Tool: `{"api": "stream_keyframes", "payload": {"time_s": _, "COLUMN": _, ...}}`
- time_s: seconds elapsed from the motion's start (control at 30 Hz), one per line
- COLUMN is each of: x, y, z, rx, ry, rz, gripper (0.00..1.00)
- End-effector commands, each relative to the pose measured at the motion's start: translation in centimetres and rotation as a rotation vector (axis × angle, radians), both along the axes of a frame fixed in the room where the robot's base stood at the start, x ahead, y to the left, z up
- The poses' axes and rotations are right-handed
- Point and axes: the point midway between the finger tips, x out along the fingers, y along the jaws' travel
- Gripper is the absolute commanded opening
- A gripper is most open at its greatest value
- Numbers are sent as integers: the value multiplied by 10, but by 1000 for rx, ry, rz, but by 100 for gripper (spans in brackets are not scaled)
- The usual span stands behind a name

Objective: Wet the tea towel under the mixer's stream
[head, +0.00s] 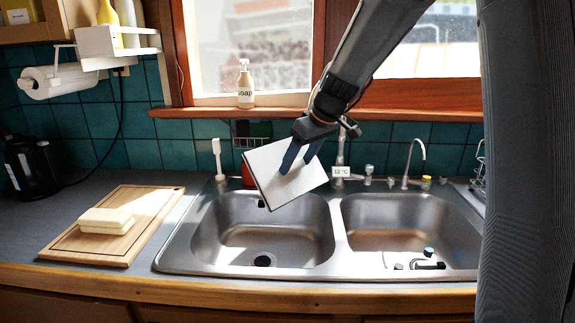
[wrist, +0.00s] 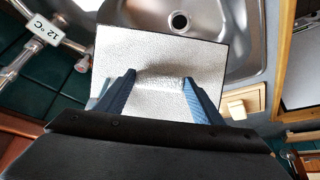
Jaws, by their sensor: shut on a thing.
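My gripper (head: 292,168) is shut on a flat, pale square that looks like the tea towel (head: 272,186). The towel is tilted in the air over the back of the left sink basin (head: 232,235). In the wrist view, the towel (wrist: 160,48) shows a textured white face between the two blue fingers (wrist: 158,84). The mixer (head: 341,150) stands behind the sink, just right of the towel, with a "12 °C" tag (head: 341,172). It also shows at the left of the wrist view (wrist: 20,62). The towel and arm partly hide it. I see no water stream.
A thin curved tap (head: 412,158) stands behind the right basin (head: 395,215), where small dark items (head: 428,262) lie. A wooden board (head: 150,205) with a cream block (head: 106,221) is at left. A soap bottle (head: 245,85) stands on the sill. A black kettle (head: 32,165) is far left.

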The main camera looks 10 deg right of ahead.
Motion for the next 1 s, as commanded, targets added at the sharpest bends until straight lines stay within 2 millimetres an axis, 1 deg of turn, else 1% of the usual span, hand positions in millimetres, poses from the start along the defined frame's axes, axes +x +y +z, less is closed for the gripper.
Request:
{"api": "stream_keyframes", "payload": {"time_s": 0.03, "x": 5, "y": -7, "z": 0, "rx": 0, "ry": -2, "rz": -2, "gripper": 12}}
{"api": "stream_keyframes", "payload": {"time_s": 0.1, "x": 12, "y": -15, "z": 0, "rx": 0, "ry": 0, "rz": -1, "gripper": 12}}
{"api": "stream_keyframes", "payload": {"time_s": 0.5, "x": 44, "y": -55, "z": 0, "rx": -1, "ry": -2, "rz": 3, "gripper": 12}}
{"api": "stream_keyframes", "payload": {"time_s": 0.73, "x": 54, "y": -67, "z": 1, "rx": 0, "ry": -1, "rz": 4, "gripper": 12}}
{"api": "stream_keyframes", "payload": {"time_s": 1.0, "x": 56, "y": -69, "z": 0, "rx": 0, "ry": -1, "rz": 5, "gripper": 12}}
